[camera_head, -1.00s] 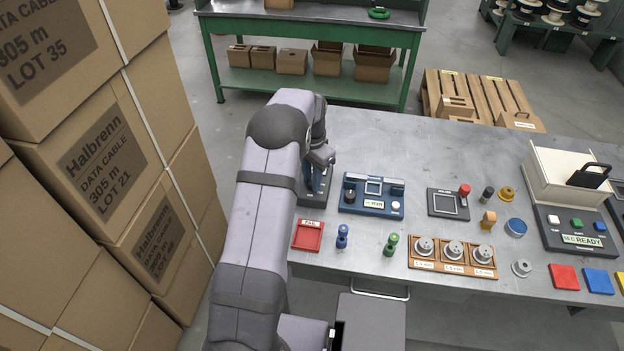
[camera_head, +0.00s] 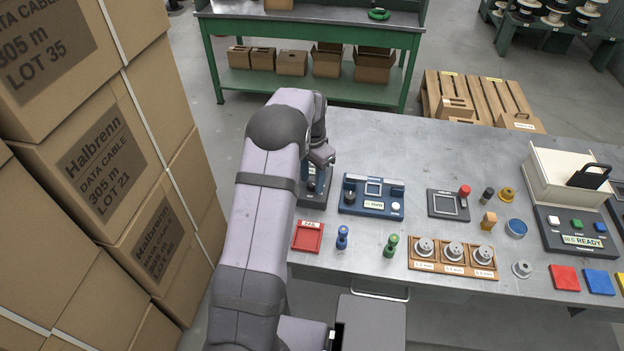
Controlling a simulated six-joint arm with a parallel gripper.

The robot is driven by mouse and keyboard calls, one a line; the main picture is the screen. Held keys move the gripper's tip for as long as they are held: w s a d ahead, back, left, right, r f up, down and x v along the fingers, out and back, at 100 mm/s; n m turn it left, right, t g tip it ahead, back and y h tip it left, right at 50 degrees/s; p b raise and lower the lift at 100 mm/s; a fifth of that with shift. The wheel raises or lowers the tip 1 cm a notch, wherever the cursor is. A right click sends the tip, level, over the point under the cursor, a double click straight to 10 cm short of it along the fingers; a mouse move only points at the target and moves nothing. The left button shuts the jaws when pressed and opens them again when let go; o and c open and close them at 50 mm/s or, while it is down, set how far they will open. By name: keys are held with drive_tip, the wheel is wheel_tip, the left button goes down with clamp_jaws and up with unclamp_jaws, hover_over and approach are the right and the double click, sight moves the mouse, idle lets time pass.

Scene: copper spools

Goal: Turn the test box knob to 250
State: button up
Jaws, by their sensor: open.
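My gripper (camera_head: 320,160) is at the left end of the grey bench, over a dark grey box (camera_head: 312,192) with a raised back part. The arm and gripper cover much of this box, and its knob and any scale are not readable. The fingertips are small and partly hidden; the gripper looks empty. Another dark device (camera_head: 568,236) with a white housing, coloured buttons and a READY display stands at the right. I cannot tell from labels which one is the test box.
Right of my gripper is a blue device (camera_head: 371,197) with a small display. In front lie a red tray (camera_head: 308,237), a blue (camera_head: 342,238) and a green (camera_head: 390,246) piece, and a wooden rack (camera_head: 453,259) of spools. Stacked cartons (camera_head: 110,175) stand left of the arm.

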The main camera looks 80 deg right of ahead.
sight(311, 183)
drive_tip(key=shift+r+b, duration=1.05)
drive_tip(key=shift+r, duration=2.45)
drive_tip(key=shift+w, duration=0.2)
drive_tip(key=w+a+r+n, duration=0.1)
drive_tip(key=w+a+n, duration=0.2)
drive_tip(key=w+a, duration=0.35)
drive_tip(key=w+a+n, duration=0.3)
drive_tip(key=w, duration=0.7)
drive_tip(key=w+a+n, duration=0.6)
drive_tip(key=w+a, duration=0.4)
drive_tip(key=a, duration=0.4)
drive_tip(key=w+a+n, duration=0.2)
drive_tip(key=a+n, duration=0.4)
drive_tip(key=a, duration=0.9)
drive_tip(key=s+a+f+n, duration=0.1)
drive_tip(key=s+a+n, duration=0.2)
drive_tip(key=a, duration=0.4)
drive_tip(key=s+a+f+n, duration=0.2)
drive_tip(key=s+a+n, duration=0.2)
drive_tip(key=a, duration=0.3)
drive_tip(key=shift+s, duration=0.2)
